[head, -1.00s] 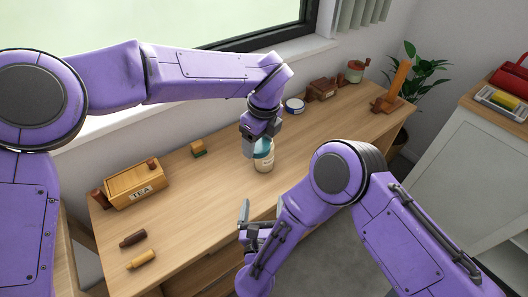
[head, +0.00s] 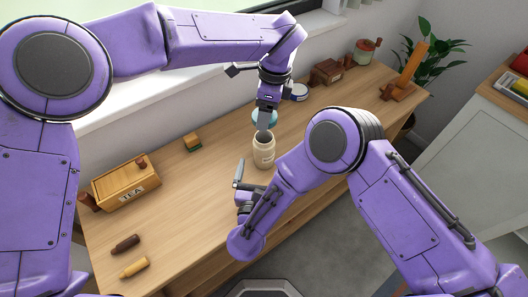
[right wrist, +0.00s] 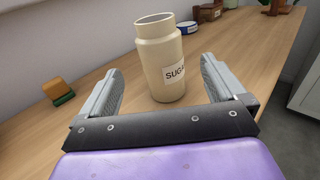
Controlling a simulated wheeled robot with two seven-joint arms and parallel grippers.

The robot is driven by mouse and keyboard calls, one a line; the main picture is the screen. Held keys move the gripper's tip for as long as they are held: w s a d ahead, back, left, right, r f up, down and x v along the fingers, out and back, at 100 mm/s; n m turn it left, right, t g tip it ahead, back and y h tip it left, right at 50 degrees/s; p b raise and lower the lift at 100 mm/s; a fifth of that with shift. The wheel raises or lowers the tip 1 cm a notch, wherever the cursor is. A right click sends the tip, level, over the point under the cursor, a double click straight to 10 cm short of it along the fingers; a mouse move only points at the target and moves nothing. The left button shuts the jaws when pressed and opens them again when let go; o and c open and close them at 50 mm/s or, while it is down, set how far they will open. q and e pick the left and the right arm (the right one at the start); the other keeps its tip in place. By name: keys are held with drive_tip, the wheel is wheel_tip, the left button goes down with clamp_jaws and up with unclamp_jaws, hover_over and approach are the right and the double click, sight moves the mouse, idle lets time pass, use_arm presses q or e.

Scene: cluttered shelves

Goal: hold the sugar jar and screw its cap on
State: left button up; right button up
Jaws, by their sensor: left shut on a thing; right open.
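The sugar jar (head: 263,157) is cream, labelled and upright on the wooden table, with its mouth open. In the right wrist view, the jar (right wrist: 160,60) shows part of its SUGAR label. My right gripper (head: 242,184) is open, low in front of the jar. In the right wrist view its fingers (right wrist: 161,68) appear on either side of the jar, with gaps and no visible contact.
A wooden TEA box (head: 125,183) and a small yellow-green block (head: 193,142) are at left. Dark (head: 125,244) and yellow (head: 134,267) cylinders lie at front left. A blue-white tin (head: 299,92), a brown box (head: 326,72) and a wooden stand (head: 396,91) are at the back right.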

sight(264, 150)
drive_tip(key=w, duration=0.3)
drive_tip(key=w+d, duration=0.1)
drive_tip(key=w, duration=0.6)
drive_tip(key=shift+w+d, duration=0.1)
drive_tip(key=shift+d, duration=0.15)
drive_tip(key=c, duration=1.5)
use_arm(q)
drive_tip(key=shift+f, duration=2.5)
drive_tip(key=shift+f, duration=0.9)
drive_tip(key=shift+f, duration=0.5)
